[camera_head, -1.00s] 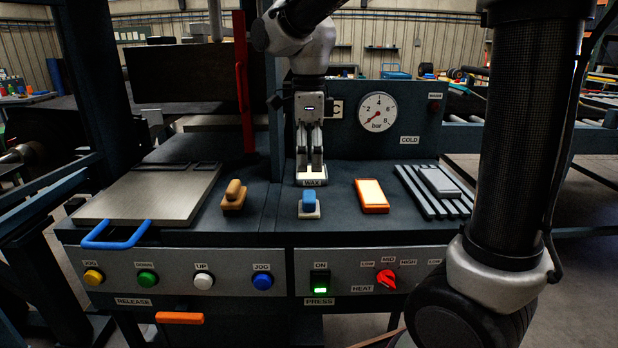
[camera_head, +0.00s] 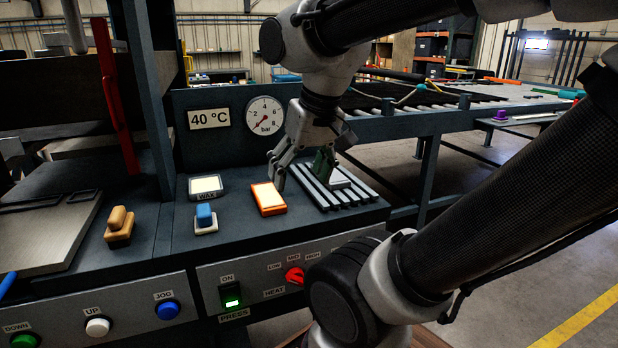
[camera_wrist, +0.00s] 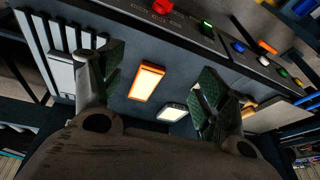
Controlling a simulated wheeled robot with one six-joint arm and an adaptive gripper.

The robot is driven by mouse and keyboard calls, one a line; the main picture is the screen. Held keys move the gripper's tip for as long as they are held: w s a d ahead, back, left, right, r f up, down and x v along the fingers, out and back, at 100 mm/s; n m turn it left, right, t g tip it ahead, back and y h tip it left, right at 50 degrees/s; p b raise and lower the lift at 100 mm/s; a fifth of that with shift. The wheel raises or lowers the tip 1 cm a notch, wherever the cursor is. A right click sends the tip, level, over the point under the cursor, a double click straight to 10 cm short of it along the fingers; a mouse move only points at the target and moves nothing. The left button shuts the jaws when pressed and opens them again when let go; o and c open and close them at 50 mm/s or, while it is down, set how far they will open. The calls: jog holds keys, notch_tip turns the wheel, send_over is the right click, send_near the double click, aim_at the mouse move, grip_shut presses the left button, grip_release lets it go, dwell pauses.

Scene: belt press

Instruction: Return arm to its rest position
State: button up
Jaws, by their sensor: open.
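My gripper (camera_head: 300,168) is open and empty, above the bench top between the orange-framed block and the slatted rack. My arm reaches in from the upper right, bent at the wrist. In the wrist view, the green-padded fingers (camera_wrist: 160,82) are spread wide with nothing between the pads. The orange-framed block (camera_head: 268,198) lies on the bench; it also shows in the wrist view (camera_wrist: 146,82). The slatted rack (camera_head: 312,190) is to its right, with a grey block (camera_wrist: 62,74) on it, partly hidden by my gripper in the head view.
The WAX pad (camera_head: 205,186), a blue-handled tool (camera_head: 205,218) and a tan-handled tool (camera_head: 119,226) stand on the bench. A red lever (camera_head: 117,110), a dark post (camera_head: 150,100) and a pressure gauge (camera_head: 265,115) rise behind. A roller conveyor (camera_head: 440,105) runs at the back right.

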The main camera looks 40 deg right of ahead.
jog(key=shift+s+d+f+n+t, duration=0.15)
jog(key=shift+s+d+f+n, duration=0.1)
jog(key=shift+s+n, duration=0.25)
jog(key=shift+s+d+f+n+t, duration=0.2)
jog(key=shift+s+n, duration=0.2)
jog(key=shift+n, duration=0.2)
